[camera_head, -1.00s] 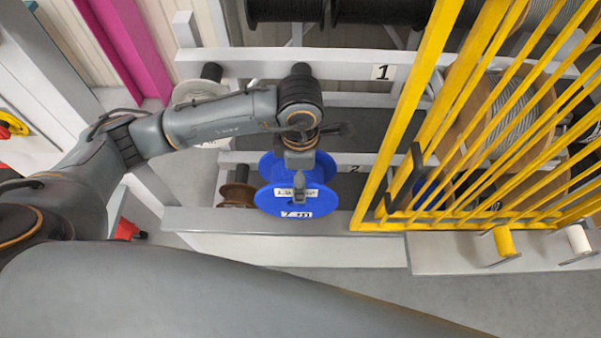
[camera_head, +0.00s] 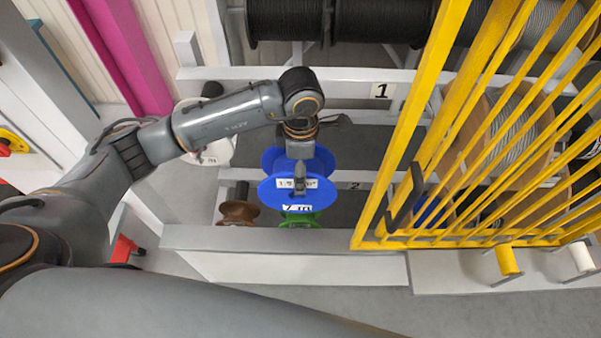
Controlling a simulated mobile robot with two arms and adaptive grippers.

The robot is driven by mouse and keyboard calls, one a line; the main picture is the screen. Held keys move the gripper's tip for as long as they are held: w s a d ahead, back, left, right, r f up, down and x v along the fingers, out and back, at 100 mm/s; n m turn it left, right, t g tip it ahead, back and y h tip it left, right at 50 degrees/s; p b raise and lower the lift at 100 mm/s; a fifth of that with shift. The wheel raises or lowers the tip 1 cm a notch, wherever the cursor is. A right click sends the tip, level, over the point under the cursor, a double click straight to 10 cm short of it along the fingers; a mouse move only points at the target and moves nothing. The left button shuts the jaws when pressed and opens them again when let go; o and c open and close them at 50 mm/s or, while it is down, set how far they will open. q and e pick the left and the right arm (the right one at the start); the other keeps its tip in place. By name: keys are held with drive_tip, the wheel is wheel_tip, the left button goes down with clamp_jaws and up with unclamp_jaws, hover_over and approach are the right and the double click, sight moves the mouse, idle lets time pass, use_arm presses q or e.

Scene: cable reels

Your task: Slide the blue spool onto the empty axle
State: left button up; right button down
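The blue spool (camera_head: 282,190) hangs in front of the rack, its labelled flange facing me. My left gripper (camera_head: 300,182) comes down over the spool from above and is shut at its flange; the fingertips are small here. The spool is held up in front of a green spool (camera_head: 299,218), which it partly hides. An empty axle cannot be made out clearly; the rack between the rails marked 1 and 2 is partly hidden by my arm and the blue spool. My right gripper is not in view.
A white spool (camera_head: 215,148) and a brown spool (camera_head: 238,212) sit on dark axles at the left. A yellow barred gate (camera_head: 400,140) stands close to the right. Large dark reels (camera_head: 285,20) are at the top. The rack's front ledge (camera_head: 300,239) runs below.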

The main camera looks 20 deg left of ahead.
use_arm(q)
drive_tip(key=shift+w+a+r+b, duration=0.15)
drive_tip(key=shift+w+a, duration=0.1)
drive_tip(key=shift+w, duration=0.65)
drive_tip(key=shift+w+a+f+b, duration=0.1)
drive_tip(key=shift+w+a+b, duration=0.1)
drive_tip(key=shift+w, duration=0.65)
drive_tip(key=shift+w+a+r+b, duration=0.15)
drive_tip(key=shift+w+a, duration=0.1)
drive_tip(key=shift+w, duration=0.65)
drive_tip(key=shift+w+a+f+b, duration=0.1)
drive_tip(key=shift+w+a+b, duration=0.25)
drive_tip(key=shift+w+b, duration=0.7)
drive_tip(key=shift+w+a+f+b, duration=0.1)
drive_tip(key=shift+w+a+b, duration=0.25)
drive_tip(key=shift+w+b, duration=0.75)
drive_tip(key=shift+w+a+b, duration=0.35)
drive_tip(key=shift+w+b, duration=0.25)
drive_tip(key=shift+w, duration=0.85)
drive_tip(key=shift+w+a+r, duration=0.1)
drive_tip(key=shift+w, duration=0.2)
drive_tip(key=shift+w+a+r+b, duration=0.15)
drive_tip(key=shift+r+b, duration=0.1)
drive_tip(key=shift+b, duration=0.15)
drive_tip(key=shift+w+r, duration=0.1)
drive_tip(key=shift+r, duration=0.05)
drive_tip(key=shift+f+b, duration=0.35)
drive_tip(key=shift+b, duration=0.05)
